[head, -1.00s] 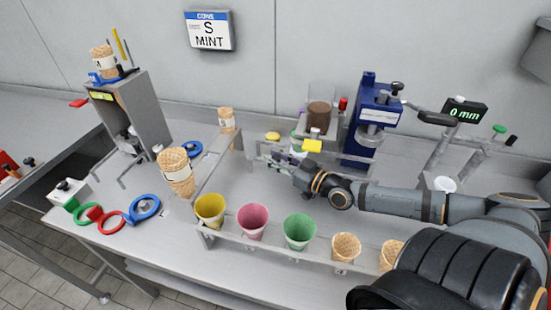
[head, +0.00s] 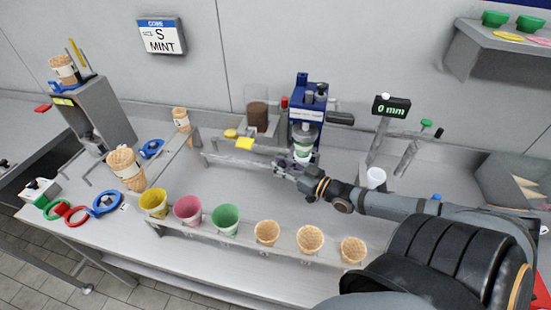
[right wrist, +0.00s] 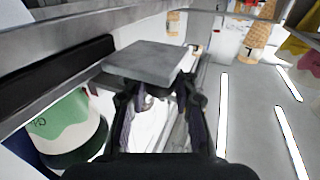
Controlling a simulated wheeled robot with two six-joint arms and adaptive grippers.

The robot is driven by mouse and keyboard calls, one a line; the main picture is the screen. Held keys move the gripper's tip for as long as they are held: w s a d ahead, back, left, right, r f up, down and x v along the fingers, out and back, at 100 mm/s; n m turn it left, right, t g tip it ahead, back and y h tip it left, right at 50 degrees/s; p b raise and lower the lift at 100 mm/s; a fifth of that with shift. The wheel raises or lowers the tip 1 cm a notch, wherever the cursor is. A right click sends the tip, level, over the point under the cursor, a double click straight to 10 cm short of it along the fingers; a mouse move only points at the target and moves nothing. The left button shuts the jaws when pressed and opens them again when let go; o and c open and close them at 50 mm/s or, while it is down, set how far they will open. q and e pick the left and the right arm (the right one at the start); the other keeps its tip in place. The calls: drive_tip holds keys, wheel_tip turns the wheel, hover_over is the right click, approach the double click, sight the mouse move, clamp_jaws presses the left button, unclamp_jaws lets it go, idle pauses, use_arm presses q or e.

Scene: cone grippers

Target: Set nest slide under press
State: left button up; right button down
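The blue press (head: 300,96) stands at the back of the bench. A white and green cup (head: 303,143) is directly below its head, and shows large at left in the right wrist view (right wrist: 75,122). The nest slide shows there as a grey block (right wrist: 148,62) at the fingertips. My right gripper (head: 284,169) is just in front of the cup. Its fingers (right wrist: 158,92) stand apart at both sides of the block and seem closed on it; the contact is partly hidden. My left gripper is out of view.
A front rack holds coloured cups (head: 188,209) and waffle cones (head: 311,239). A 0 mm display (head: 391,106) and a white cup (head: 376,177) are at right.

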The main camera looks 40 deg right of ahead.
drive_tip(key=shift+s+d+f, duration=0.15)
drive_tip(key=shift+s+f, duration=0.05)
drive_tip(key=shift+f, duration=0.05)
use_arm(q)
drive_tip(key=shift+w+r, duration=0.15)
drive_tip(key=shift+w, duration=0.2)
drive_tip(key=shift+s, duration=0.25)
use_arm(e)
drive_tip(key=shift+s, duration=0.1)
drive_tip(key=c, duration=1.5)
unclamp_jaws()
drive_tip(key=o, duration=0.4)
drive_tip(key=shift+s+d+r, duration=0.15)
drive_tip(key=shift+s, duration=0.05)
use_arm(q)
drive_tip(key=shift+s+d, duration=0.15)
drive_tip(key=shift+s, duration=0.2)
use_arm(e)
drive_tip(key=shift+w, duration=0.15)
